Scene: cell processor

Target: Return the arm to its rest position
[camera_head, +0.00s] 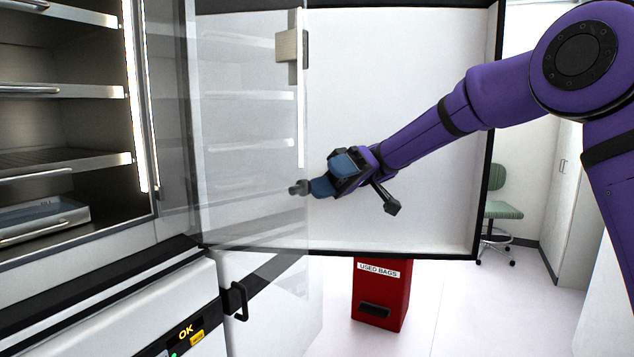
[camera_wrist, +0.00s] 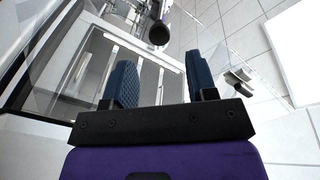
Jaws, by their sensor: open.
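My purple arm reaches in from the right in the head view. My gripper (camera_head: 305,187) is in front of the open white door, close to the edge of the glass door (camera_head: 250,130). In the wrist view, the two blue fingers of my gripper (camera_wrist: 162,82) stand apart with nothing between them. The gripper holds no object. Whether the gripper touches the glass cannot be told.
A cabinet with metal shelves (camera_head: 65,90) stands open at the left, with a tray (camera_head: 45,215) on a lower shelf. The white door (camera_head: 400,90) is behind my arm. A red used-bags bin (camera_head: 381,295) and a green chair (camera_head: 500,210) stand on the floor.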

